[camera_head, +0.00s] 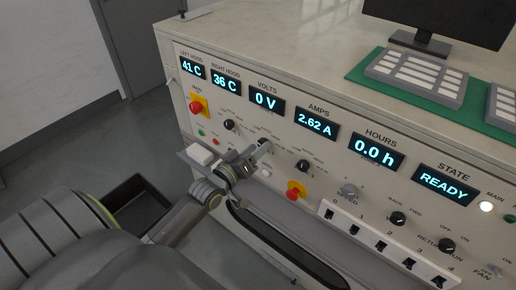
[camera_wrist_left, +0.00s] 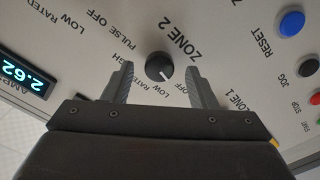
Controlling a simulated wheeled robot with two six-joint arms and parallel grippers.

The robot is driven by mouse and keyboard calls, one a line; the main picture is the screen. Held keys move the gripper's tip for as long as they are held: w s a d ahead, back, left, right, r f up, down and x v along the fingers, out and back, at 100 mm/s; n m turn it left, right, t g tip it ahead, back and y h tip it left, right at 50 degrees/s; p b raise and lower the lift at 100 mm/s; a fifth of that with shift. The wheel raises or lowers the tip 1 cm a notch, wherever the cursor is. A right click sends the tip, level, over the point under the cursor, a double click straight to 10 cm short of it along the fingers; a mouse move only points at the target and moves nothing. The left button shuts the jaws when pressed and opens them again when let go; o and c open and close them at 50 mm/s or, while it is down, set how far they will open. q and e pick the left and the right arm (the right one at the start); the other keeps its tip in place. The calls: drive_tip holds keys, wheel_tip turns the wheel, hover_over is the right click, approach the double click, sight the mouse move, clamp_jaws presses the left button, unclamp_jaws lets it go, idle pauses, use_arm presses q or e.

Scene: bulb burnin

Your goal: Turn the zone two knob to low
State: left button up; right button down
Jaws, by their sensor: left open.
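The zone two knob (camera_wrist_left: 159,67) is a round black knob with a white pointer mark, seen under the ZONE 2 label in the left wrist view. Its pointer slants to the lower right, toward the OFF and LOW lettering; I cannot tell exactly which mark it meets. My left gripper (camera_wrist_left: 160,74) is open, with one finger on each side of the knob and a visible gap to both. In the head view my left gripper (camera_head: 260,149) is at the panel face and hides the knob. My right gripper is not in view.
Neighbouring black knobs (camera_head: 229,124) (camera_head: 302,166) flank the gripper on the panel. A row of switches (camera_head: 381,246) juts out at lower right. The AMPS display (camera_head: 316,123) reads 2.62 A.

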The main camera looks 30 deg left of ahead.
use_arm(q)
drive_tip(key=shift+w, duration=0.65)
drive_tip(key=c, duration=1)
drive_tip(key=shift+m, duration=0.4)
drive_tip(key=shift+m+b, duration=1.5)
drive_tip(key=shift+m, duration=2)
